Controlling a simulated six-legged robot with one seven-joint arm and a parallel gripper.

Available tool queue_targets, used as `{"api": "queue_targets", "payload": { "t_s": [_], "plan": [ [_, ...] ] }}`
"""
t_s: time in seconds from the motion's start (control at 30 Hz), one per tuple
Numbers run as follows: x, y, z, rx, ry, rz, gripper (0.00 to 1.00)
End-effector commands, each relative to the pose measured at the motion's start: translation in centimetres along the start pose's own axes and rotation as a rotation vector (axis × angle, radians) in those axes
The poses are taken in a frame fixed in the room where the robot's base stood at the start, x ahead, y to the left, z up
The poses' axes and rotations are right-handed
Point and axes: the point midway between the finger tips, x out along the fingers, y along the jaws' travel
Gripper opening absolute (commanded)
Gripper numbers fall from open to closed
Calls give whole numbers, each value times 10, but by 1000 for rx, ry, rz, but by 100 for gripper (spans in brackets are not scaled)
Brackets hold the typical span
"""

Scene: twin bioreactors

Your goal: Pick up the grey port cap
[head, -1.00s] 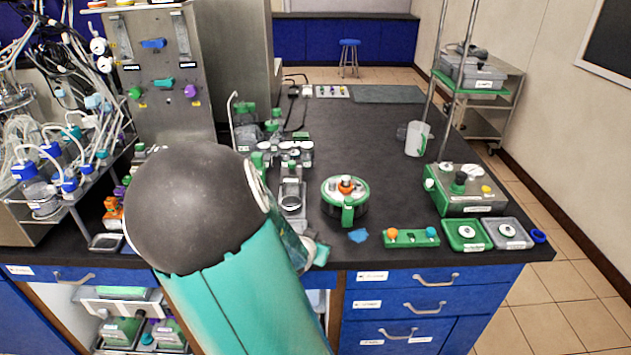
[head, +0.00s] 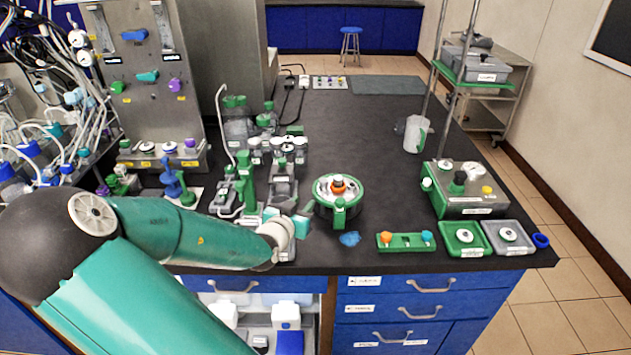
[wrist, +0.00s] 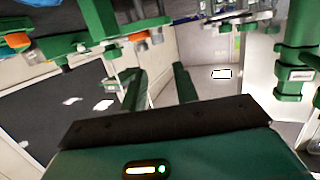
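I cannot tell for certain which piece is the grey port cap. At the bench's front right, a grey tray (head: 520,242) holds a round pale cap with a dark centre (head: 508,234). A green tray (head: 452,246) beside it holds a similar round cap (head: 464,236). My gripper (head: 300,222) is above the front of the bench, left of a round green-rimmed vessel (head: 322,190) and well left of both trays. In the wrist view my gripper (wrist: 159,76) has its two green fingers apart with nothing between them.
A green block with orange and teal knobs (head: 405,242), a blue patch (head: 349,238) and a blue ring (head: 541,240) lie along the front edge. A green-and-grey box (head: 465,190) and a white beaker (head: 416,135) stand at right. Bottles and fittings crowd the left. Mid-bench is clear.

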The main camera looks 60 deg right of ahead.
Motion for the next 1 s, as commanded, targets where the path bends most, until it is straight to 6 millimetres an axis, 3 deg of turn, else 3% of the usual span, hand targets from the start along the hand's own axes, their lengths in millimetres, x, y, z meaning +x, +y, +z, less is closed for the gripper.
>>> {"api": "queue_targets", "payload": {
  "t_s": [0.5,0.77,1.0],
  "plan": [
    [72,5,0,0,0,9,30],
    [94,3,0,0,0,5,30],
    [130,4,-1,-1,0,5,30]
  ]
}}
